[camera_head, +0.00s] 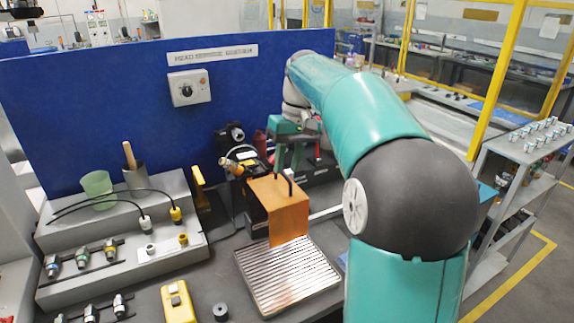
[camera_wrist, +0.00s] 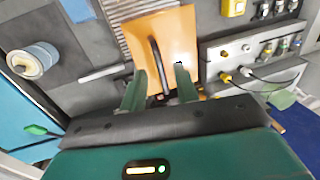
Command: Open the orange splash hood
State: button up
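The orange splash hood (camera_head: 290,222) stands behind the ribbed metal tray (camera_head: 288,277) on the bench, with its front panel hanging down to the tray's rear edge. A dark bar handle (camera_head: 288,183) rises from its top. My gripper (camera_head: 289,168) is above and behind the hood, fingers pointing down. In the wrist view the orange hood (camera_wrist: 178,38) lies ahead of my gripper (camera_wrist: 160,83). Its two green fingers are apart, and the dark handle (camera_wrist: 154,58) shows in the gap between them. I cannot tell whether either finger touches the handle. The hood appears closed.
A blue panel (camera_head: 110,95) with a grey rotary switch box (camera_head: 189,88) stands behind the bench. A grey stepped rack (camera_head: 190,240) with connectors, a green cup (camera_head: 97,184) and cables is at left. A yellow box (camera_head: 178,302) lies in front. A shelf (camera_head: 525,150) stands at right.

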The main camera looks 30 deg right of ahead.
jog(key=shift+a+f, duration=0.1)
jog(key=shift+f, duration=0.45)
jog(key=shift+c, duration=0.4)
grip_shut()
